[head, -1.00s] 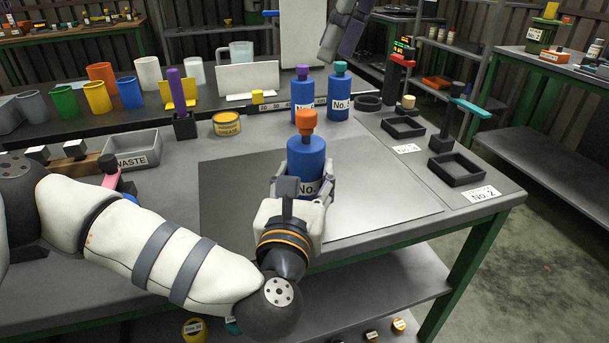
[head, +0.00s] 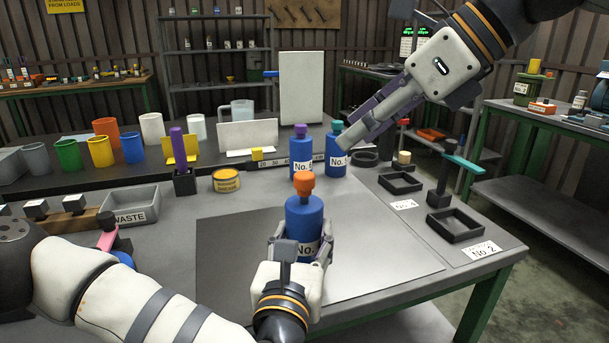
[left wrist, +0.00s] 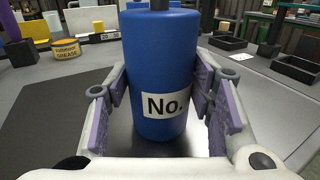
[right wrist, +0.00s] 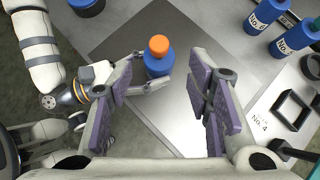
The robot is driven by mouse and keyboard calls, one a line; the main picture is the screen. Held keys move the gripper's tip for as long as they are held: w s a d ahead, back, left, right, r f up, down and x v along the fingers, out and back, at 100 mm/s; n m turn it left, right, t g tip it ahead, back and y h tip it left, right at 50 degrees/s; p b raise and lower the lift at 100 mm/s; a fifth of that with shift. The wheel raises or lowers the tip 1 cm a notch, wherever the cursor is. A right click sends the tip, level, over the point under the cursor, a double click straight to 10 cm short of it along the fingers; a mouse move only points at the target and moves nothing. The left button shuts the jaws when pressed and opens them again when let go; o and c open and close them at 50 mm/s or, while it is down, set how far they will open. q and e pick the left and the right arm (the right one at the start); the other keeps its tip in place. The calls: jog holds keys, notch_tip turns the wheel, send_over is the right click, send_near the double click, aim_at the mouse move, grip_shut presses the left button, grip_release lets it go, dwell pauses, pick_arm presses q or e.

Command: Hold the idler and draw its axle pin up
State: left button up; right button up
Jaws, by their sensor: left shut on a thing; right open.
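I see no part plainly readable as an idler or axle pin. A blue bottle-shaped body (head: 304,214) with an orange top (head: 304,183) and a "No." label stands upright over the grey mat. My left gripper (head: 301,243) is shut on its sides. In the left wrist view the blue body (left wrist: 160,65) sits between both finger pads; its top is cut off. My right gripper (head: 346,142) is open and empty, above and behind the held body. In the right wrist view the orange top (right wrist: 159,45) lies beyond the spread right fingers (right wrist: 165,62).
Two more blue bottles stand behind, one with a purple top (head: 301,158) and one with a teal top (head: 336,162). Black square frames (head: 400,182) and a post with a teal arm (head: 463,162) are at right. The grey mat (head: 390,265) is otherwise clear.

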aim_at(304, 174)
jog(key=x, duration=1.2)
jog(key=shift+c, duration=0.6)
grip_shut()
